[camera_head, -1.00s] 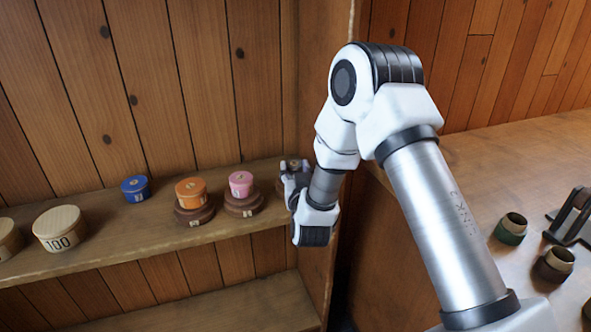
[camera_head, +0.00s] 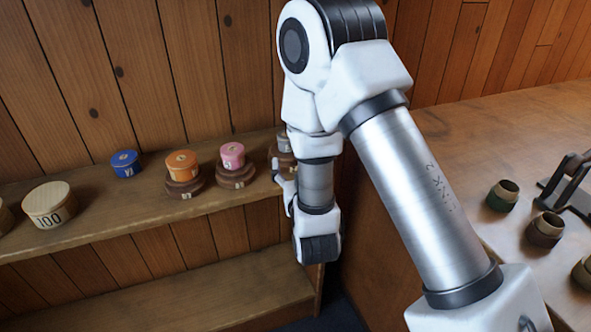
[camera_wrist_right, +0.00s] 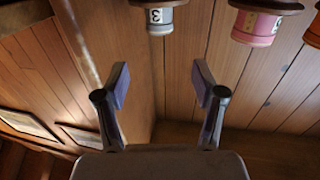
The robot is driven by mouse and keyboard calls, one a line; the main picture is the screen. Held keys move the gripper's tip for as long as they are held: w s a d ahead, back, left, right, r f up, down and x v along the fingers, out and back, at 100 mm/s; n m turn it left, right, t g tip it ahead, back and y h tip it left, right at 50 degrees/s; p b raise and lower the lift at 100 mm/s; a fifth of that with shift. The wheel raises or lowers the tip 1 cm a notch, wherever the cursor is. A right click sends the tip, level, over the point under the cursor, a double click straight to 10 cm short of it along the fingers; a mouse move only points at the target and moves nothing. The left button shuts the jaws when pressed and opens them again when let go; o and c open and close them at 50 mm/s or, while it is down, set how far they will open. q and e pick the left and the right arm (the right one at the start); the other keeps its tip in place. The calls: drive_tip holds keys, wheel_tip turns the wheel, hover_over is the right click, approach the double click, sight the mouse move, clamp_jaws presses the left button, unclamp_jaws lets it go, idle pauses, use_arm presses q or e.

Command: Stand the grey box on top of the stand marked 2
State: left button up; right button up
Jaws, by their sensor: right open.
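The grey box (camera_head: 285,142) is a short round tin on a brown turned stand (camera_head: 277,155) at the shelf's right end, partly behind my right arm. In the right wrist view the grey box (camera_wrist_right: 160,22) appears upside down at the top, its label reading 3. My right gripper (camera_head: 281,180) is in front of it; in the wrist view the open gripper (camera_wrist_right: 160,86) has nothing between its fingers. An orange box (camera_head: 182,164) and a pink box (camera_head: 232,155) sit on brown stands with number tags too small to read. I cannot tell which stand is marked 2. My left gripper is out of view.
The wooden shelf (camera_head: 100,226) also holds a blue box (camera_head: 125,163) and a pale box marked 100 (camera_head: 49,205). A plank wall is behind. An upright side panel closes the shelf's right end. A counter (camera_head: 480,130) at right carries several small pots.

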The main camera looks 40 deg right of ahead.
drive_tip(key=s+a+f+n+g+y, duration=0.1)
drive_tip(key=s+a+f+g+y, duration=0.15)
drive_tip(key=f, duration=0.55)
drive_tip(key=s+a+f+n+g+y, duration=0.1)
drive_tip(key=s+f+g, duration=0.2)
drive_tip(key=f, duration=0.6)
drive_tip(key=s+a+f+n+g+y, duration=0.1)
drive_tip(key=s+a+f+g+y, duration=0.1)
drive_tip(key=s+f+g, duration=0.3)
drive_tip(key=s+a+f+n+g+y, duration=0.1)
drive_tip(key=s+f+g, duration=0.5)
drive_tip(key=s+f, duration=0.6)
drive_tip(key=s+a+y, duration=0.1)
drive_tip(key=s+a, duration=0.1)
drive_tip(key=s, duration=0.3)
drive_tip(key=shift+s+a+f+n, duration=0.15)
drive_tip(key=shift+a+f+n, duration=0.15)
wheel_tip(320, 180, up, 11)
drive_tip(key=p, duration=1.1)
drive_tip(key=shift+r, duration=0.2)
